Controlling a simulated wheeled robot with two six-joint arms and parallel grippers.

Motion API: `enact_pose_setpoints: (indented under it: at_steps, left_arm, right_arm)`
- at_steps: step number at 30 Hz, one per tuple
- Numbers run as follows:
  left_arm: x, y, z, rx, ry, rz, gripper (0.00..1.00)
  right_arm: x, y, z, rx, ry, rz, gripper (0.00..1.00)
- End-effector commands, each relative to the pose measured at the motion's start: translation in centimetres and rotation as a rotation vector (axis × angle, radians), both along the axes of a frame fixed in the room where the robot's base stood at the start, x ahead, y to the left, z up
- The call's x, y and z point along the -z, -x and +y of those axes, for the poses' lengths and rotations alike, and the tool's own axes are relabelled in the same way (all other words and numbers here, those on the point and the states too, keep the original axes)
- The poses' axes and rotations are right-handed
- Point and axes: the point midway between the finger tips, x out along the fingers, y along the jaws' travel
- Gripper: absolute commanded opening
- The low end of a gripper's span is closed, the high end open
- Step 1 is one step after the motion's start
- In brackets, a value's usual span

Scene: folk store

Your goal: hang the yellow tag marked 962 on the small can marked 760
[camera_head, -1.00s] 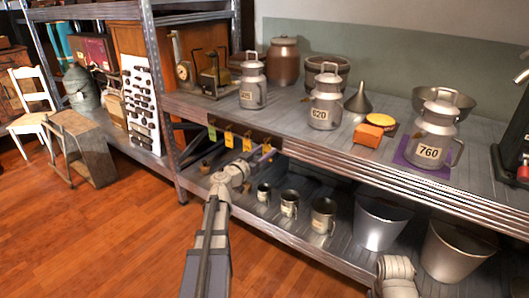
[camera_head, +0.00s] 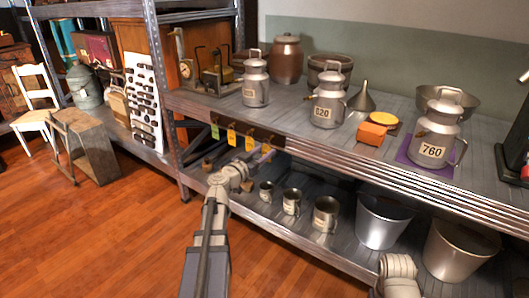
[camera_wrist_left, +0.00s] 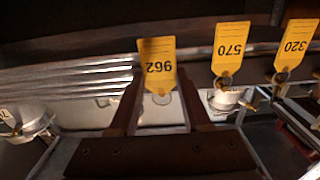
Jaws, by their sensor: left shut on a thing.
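The yellow tag marked 962 (camera_wrist_left: 157,64) is between the two fingertips of my left gripper (camera_wrist_left: 158,88) in the left wrist view, where it reads upside down. My left gripper (camera_head: 264,154) is shut on it at the front edge of the upper shelf in the head view; the tag is hardly visible there. The can marked 760 (camera_head: 436,128) stands upright on a purple mat (camera_head: 404,151), on the upper shelf to the right, well apart from the gripper. My right gripper is out of view.
Yellow tags marked 570 (camera_wrist_left: 230,48) and 320 (camera_wrist_left: 295,45) hang beside the held tag. Mugs and buckets (camera_head: 382,222) stand below.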

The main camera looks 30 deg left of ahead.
Motion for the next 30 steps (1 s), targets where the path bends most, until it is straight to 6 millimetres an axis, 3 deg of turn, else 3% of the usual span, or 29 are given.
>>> enact_pose_setpoints:
  at_steps: [8, 22, 30]
  left_arm:
    - [-0.1, 0.3, 0.0, 0.000, 0.000, 0.000, 0.00]
    - [-1.0, 3.4, 0.2, 0.000, 0.000, 0.000, 0.00]
    - [-1.0, 3.5, 0.3, 0.001, 0.000, 0.000, 0.00]
  right_arm:
    - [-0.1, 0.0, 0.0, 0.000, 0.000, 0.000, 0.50]
    - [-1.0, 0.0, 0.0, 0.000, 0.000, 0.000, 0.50]
    - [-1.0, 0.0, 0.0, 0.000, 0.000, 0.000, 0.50]
